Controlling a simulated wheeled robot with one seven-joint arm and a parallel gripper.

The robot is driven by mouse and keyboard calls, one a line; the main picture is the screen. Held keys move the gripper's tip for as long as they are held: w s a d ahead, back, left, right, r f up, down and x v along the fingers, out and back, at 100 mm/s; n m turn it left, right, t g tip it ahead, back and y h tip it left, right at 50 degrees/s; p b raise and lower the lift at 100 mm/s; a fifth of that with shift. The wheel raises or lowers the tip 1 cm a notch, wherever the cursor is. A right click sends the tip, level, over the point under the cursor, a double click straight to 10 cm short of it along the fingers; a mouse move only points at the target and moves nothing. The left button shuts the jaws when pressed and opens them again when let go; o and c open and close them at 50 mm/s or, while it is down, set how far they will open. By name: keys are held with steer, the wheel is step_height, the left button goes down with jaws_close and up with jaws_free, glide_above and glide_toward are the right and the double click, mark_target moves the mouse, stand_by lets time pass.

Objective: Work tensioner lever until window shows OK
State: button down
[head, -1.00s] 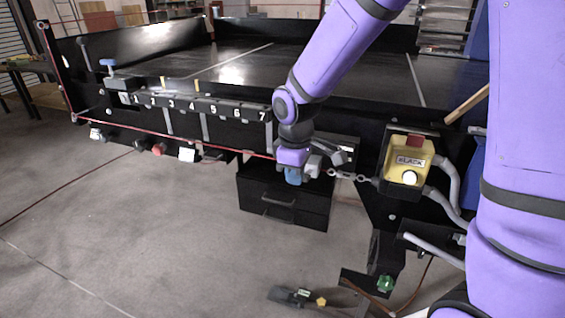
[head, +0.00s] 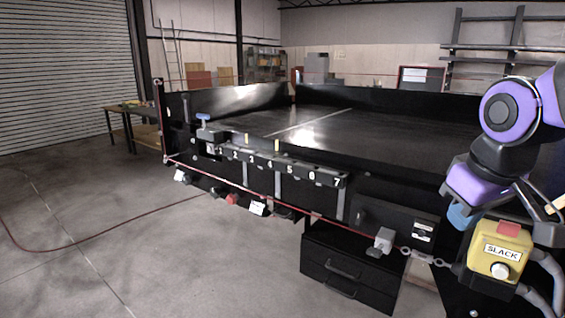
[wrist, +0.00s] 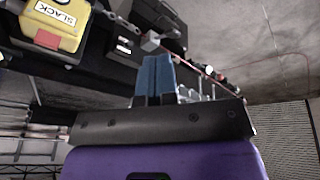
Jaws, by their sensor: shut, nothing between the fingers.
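A yellow box (head: 497,262) at the lower right of the head view has a window reading SLACK, a red top piece and a white round knob. It also shows at the upper left of the wrist view (wrist: 52,32). My gripper (head: 462,216) has blue fingers and is above and left of the yellow box, apart from it. Its fingers are together and empty in the wrist view (wrist: 155,72). A grey block (head: 384,240), possibly the tensioner lever's handle, sits on the conveyor's side, left of my gripper. I cannot clearly make out the lever.
A red cord (head: 270,205) runs along the conveyor's side to a chain (head: 425,257) by the yellow box. A numbered strip (head: 280,166) is on the conveyor (head: 390,130). A black drawer unit (head: 345,272) stands below.

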steer(key=s+d+r+m+t, duration=0.1)
steer(key=s+d+r+m, duration=0.1)
steer(key=s, duration=0.6)
steer(key=shift+s+d+r+m+t, duration=0.3)
steer(key=shift+r+m+t, duration=0.1)
steer(key=shift+r+m, duration=0.25)
steer(key=shift+f, duration=0.1)
stand_by(0.4)
steer(key=w+a+f+n+g, duration=0.1)
steer(key=w+a+f+n, duration=0.1)
steer(key=w+f+n, duration=0.3)
steer(key=w+a+f+n+g, duration=0.2)
steer(key=w+f+n, duration=0.3)
steer(key=w+n, duration=0.6)
steer(key=w+a+f+n+g, duration=0.1)
steer(key=w+a+f+n, duration=0.3)
steer(key=w+n, duration=0.4)
steer(key=shift+w+a+f+g+h, duration=0.1)
steer(key=shift+w+f+g+h, duration=0.1)
steer(key=shift+w+f, duration=0.35)
steer(key=shift+w+a+f+g+h, duration=0.1)
steer(key=shift+w+f+h, duration=0.15)
steer(key=shift+w, duration=0.5)
steer(key=shift+w+f+n, duration=0.2)
steer(key=shift+f+n, duration=0.15)
steer(key=shift+f, duration=0.05)
steer(key=shift+f, duration=0.15)
